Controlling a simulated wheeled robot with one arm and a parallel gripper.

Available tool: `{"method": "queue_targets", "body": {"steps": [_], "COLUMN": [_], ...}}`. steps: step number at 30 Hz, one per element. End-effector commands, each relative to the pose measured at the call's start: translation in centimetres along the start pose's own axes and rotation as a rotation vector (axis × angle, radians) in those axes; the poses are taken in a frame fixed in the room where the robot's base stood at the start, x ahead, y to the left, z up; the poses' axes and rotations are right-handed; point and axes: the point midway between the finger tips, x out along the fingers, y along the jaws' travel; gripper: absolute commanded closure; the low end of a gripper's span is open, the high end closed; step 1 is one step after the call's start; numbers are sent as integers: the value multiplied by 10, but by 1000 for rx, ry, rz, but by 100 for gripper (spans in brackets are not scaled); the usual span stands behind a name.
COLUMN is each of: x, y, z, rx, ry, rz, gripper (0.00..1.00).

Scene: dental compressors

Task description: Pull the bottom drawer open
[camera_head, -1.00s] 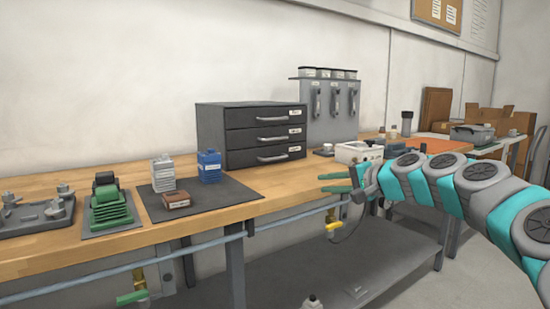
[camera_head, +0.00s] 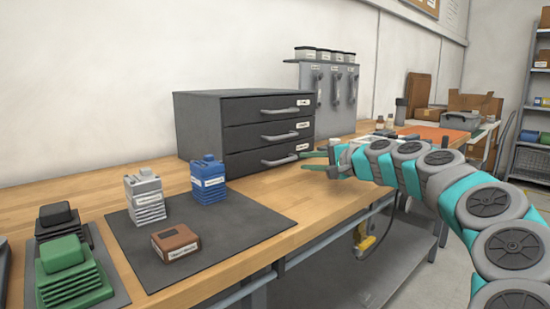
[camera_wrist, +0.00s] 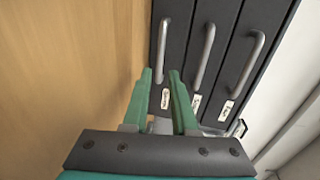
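The dark drawer cabinet (camera_head: 200,128) stands on the wooden bench with three drawers, all looking closed. The bottom drawer (camera_head: 240,164) has a grey bar handle (camera_head: 280,160) and a white label. In the wrist view, the bottom drawer is the one nearest the wood, and its handle (camera_wrist: 163,42) lies ahead of the fingers, lined up with the gap between them. My gripper (camera_head: 308,161) has green fingers, is open and is just right of that handle in the head view. In the wrist view, my gripper (camera_wrist: 160,73) has nothing clearly between its tips; contact cannot be told.
A green ribbed block (camera_head: 70,272) stands at the left. A grey rack (camera_head: 335,95) is behind the cabinet. Bare bench lies before the drawers.

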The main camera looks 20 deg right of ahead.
Motion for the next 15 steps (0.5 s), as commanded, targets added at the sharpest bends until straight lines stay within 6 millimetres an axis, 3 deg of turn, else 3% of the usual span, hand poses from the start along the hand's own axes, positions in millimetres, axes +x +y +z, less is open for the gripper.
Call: {"method": "queue_targets", "body": {"steps": [15], "x": [66], "y": [-1], "z": [1], "rx": [0], "ry": [-1], "rz": [0], "gripper": [74]}}
